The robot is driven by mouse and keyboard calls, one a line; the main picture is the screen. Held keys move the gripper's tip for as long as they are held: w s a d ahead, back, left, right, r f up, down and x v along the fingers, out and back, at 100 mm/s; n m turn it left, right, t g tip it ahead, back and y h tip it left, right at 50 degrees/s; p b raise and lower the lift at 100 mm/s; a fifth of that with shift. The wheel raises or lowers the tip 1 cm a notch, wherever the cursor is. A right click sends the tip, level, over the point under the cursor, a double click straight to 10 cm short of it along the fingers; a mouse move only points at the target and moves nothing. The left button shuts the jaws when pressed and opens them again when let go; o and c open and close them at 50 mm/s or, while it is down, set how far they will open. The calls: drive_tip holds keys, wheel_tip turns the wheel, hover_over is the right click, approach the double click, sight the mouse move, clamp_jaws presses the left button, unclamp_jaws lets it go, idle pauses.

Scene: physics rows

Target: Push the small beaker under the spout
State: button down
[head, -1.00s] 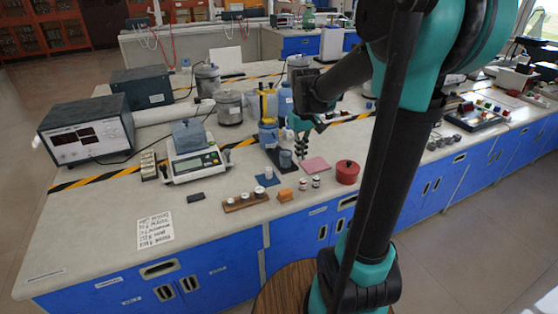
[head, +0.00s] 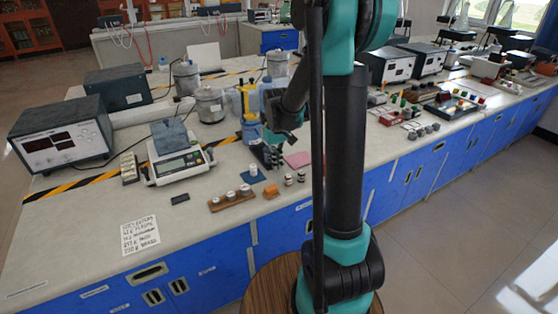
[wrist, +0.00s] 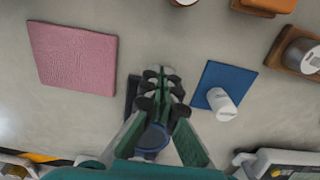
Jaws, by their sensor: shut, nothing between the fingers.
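My gripper (head: 270,158) is shut and empty, pointing down low over the bench beside the dispenser. It also shows in the wrist view (wrist: 162,78). The dispenser (head: 249,105) has a yellow top and a blue lower part; I cannot make out its spout. In the wrist view a small round blue-rimmed vessel, apparently the small beaker (wrist: 153,139), shows between the gripper's links, partly covered by them. I cannot tell if they touch. In the head view my gripper hides it. A dark mat (wrist: 131,92) is mostly hidden beneath the gripper.
A pink pad (wrist: 72,58) lies on one side of the gripper, a blue pad (wrist: 208,76) with a white cylinder (wrist: 221,103) on the other. A wooden weight rack (head: 232,202) and a balance (head: 180,165) stand to the left.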

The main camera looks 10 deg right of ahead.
drive_tip(key=shift+w+a, duration=0.25)
drive_tip(key=shift+w, duration=0.6)
drive_tip(key=w+a, duration=0.1)
drive_tip(key=w, duration=0.1)
drive_tip(key=w+a, duration=0.1)
drive_tip(key=w, duration=0.5)
drive_tip(key=shift+w+a, duration=0.25)
drive_tip(key=shift+a, duration=0.15)
